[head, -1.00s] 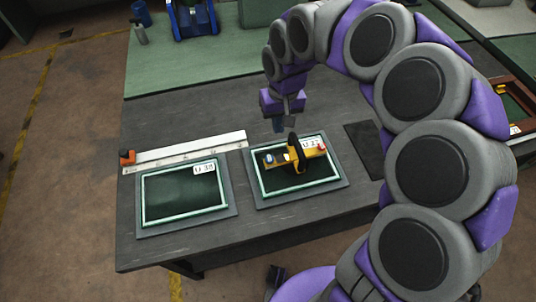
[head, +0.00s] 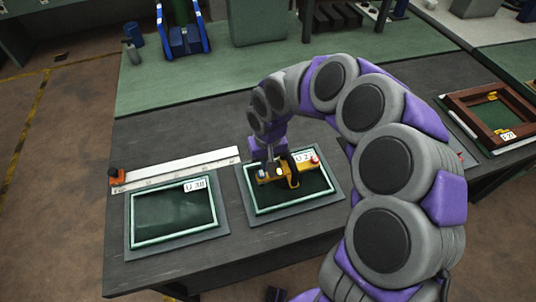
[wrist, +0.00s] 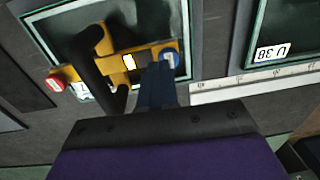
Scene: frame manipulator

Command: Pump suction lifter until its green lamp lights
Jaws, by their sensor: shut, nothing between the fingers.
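The suction lifter (head: 290,178) is a yellow bar with a black arched handle, lying on the right framed pane (head: 258,205) labelled U 2-something. In the wrist view the lifter (wrist: 115,65) shows a blue round knob (wrist: 170,57) at one end, a red one (wrist: 55,84) at the other, and a bright yellow-white square (wrist: 129,62) between. I see no green light on it. My gripper (wrist: 157,68) is shut and empty, its fingertips right beside the blue knob; I cannot tell whether they touch. In the head view my gripper (head: 270,156) is over the knob end.
A second framed pane (head: 172,222) labelled U 38 lies to the left. A white ruler (head: 185,168) with an orange end block (head: 116,176) lies behind it. A brown frame (head: 500,118) is on the right table. The table's front left is clear.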

